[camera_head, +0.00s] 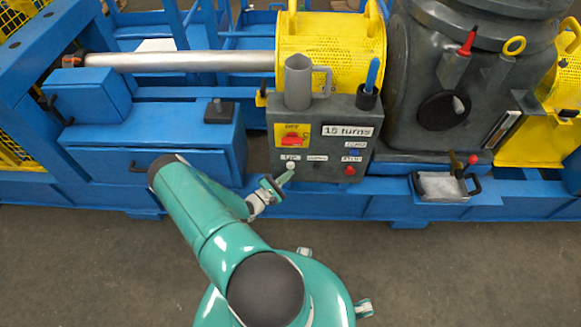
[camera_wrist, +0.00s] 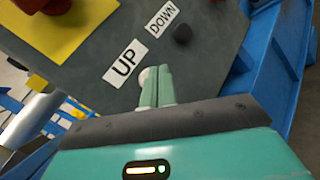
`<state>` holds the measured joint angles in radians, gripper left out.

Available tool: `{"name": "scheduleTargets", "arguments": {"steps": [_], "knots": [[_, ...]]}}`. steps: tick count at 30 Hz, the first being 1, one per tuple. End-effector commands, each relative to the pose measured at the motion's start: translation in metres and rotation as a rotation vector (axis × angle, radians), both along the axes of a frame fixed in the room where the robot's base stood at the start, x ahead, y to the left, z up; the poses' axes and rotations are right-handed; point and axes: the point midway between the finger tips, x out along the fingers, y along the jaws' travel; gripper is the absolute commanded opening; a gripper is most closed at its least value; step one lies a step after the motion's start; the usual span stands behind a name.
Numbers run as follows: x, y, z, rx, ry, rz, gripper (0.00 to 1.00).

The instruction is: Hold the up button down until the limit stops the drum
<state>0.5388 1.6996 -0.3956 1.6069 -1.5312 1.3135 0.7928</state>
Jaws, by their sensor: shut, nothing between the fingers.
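The white up button (camera_head: 290,165) is on the grey control box (camera_head: 320,180), below the UP label. My gripper (camera_head: 286,177) is shut and empty, its fingertips at the up button. In the wrist view, the two green fingers (camera_wrist: 158,84) lie side by side and partly cover the white button (camera_wrist: 146,76), next to the UP label (camera_wrist: 123,63). I cannot tell whether the button is pushed in. A plate on the box reads "15 turns" (camera_head: 347,131). A yellow perforated cylinder (camera_head: 345,40) stands behind the box; I cannot tell whether it turns.
The black button (camera_wrist: 182,33) sits by the DOWN label. A red switch (camera_head: 292,139), blue button (camera_head: 354,152) and red button (camera_head: 349,171) are close by. A grey mug (camera_head: 298,85) and a holder (camera_head: 367,97) stand on the box. The floor in front (camera_head: 450,270) is clear.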

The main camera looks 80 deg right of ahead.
Motion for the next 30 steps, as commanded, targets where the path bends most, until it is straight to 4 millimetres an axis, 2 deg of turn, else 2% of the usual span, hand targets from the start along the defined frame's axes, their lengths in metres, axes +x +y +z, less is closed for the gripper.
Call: {"name": "scheduleTargets", "arguments": {"steps": [13,30], "knots": [[-0.002,0.006,0.0,0.001,0.002,0.0,0.0],[-0.012,0.052,0.0,0.0,0.001,-0.001,0.0]]}}
